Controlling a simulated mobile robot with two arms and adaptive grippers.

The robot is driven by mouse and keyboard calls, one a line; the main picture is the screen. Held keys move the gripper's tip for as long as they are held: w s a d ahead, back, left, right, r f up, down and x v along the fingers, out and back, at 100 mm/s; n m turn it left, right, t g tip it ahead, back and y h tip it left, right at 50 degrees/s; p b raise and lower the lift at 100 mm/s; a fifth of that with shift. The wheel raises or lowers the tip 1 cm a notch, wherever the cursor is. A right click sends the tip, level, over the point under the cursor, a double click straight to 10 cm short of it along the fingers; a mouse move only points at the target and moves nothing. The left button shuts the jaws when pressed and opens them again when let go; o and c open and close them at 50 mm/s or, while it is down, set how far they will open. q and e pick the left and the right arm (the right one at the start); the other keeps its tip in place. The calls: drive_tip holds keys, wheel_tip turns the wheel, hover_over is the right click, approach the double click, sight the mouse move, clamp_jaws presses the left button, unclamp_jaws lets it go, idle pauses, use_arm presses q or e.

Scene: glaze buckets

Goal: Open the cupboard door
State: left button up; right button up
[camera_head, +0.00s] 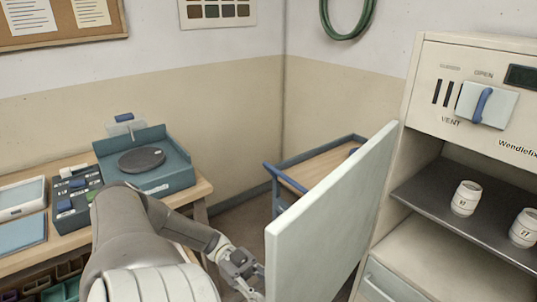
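The cupboard (430,130) is a pale cabinet at the right, with a control panel above an open shelf bay. Its white door (335,215) stands swung wide open, sticking out toward me with its near edge at the picture's lower middle. My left gripper (250,275) is low beside that near edge, on the door's left side. Whether it touches the door and whether its fingers are open is unclear, since they are small and partly cut off from sight. My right gripper is not in view.
Two white numbered jars (466,198) (524,228) stand on the cupboard's dark shelf (440,205). A drawer (385,285) is below. A blue-framed trolley (310,170) stands behind the door. At the left, a wooden bench (185,195) holds a teal wheel device (150,165) and a switch box (72,195).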

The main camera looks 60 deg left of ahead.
use_arm(q)
drive_tip(key=v, duration=1.2)
drive_tip(key=shift+f, duration=0.15)
idle(0.6)
